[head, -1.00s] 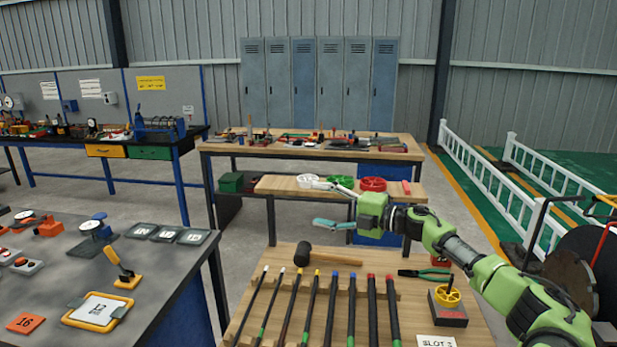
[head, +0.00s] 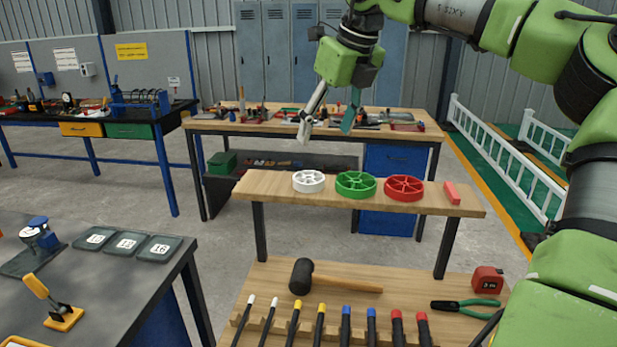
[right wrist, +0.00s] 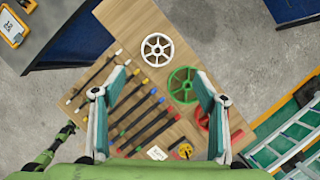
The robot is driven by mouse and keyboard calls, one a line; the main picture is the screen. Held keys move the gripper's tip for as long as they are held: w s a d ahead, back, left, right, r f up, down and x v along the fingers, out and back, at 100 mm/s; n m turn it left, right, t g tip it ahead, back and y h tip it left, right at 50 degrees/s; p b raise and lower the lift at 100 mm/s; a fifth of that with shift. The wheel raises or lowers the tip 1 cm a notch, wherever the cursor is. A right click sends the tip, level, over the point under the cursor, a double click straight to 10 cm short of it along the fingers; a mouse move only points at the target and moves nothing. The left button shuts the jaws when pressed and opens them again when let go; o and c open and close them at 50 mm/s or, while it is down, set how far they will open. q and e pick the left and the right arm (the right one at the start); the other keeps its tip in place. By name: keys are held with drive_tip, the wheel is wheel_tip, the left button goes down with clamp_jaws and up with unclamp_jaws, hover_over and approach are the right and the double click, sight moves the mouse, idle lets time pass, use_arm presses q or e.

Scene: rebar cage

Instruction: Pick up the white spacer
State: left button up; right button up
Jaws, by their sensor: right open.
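The white spacer (head: 309,181) is a spoked ring lying flat at the left part of the raised wooden shelf (head: 270,190). It also shows in the right wrist view (right wrist: 157,48), above and between the fingers in the picture, fully uncovered. My right gripper (head: 327,128) hangs above the shelf with its fingers apart and empty, pointing down. In the right wrist view the open fingers (right wrist: 162,90) frame the bench below, and the spacer is clear of both. My left gripper is not in the head view.
A green spacer (head: 356,185), a red spacer (head: 404,188) and a red block (head: 452,193) stand right of the white one. Below lie a mallet (head: 302,276), pliers (head: 465,305), a tape measure (head: 487,280) and several coloured-tip bars (head: 346,320).

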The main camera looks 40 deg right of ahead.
approach(311, 173)
drive_tip(key=f, duration=0.1)
drive_tip(key=a+f, duration=0.1)
drive_tip(key=f, duration=0.1)
drive_tip(key=shift+s+p, duration=0.2)
drive_tip(key=shift+p, duration=0.2)
drive_tip(key=shift+w+f, duration=0.25)
drive_tip(key=shift+f, duration=0.15)
drive_tip(key=p+x, duration=0.2)
drive_tip(key=x, duration=0.2)
drive_tip(key=shift+w+a, duration=0.15)
drive_tip(key=shift+a, duration=0.05)
drive_tip(key=shift+w+f, duration=0.15)
drive_tip(key=shift+f, duration=0.15)
drive_tip(key=c, duration=0.3)
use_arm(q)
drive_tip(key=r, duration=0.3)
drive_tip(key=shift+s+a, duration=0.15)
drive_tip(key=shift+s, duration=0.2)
use_arm(e)
drive_tip(key=c, duration=0.7)
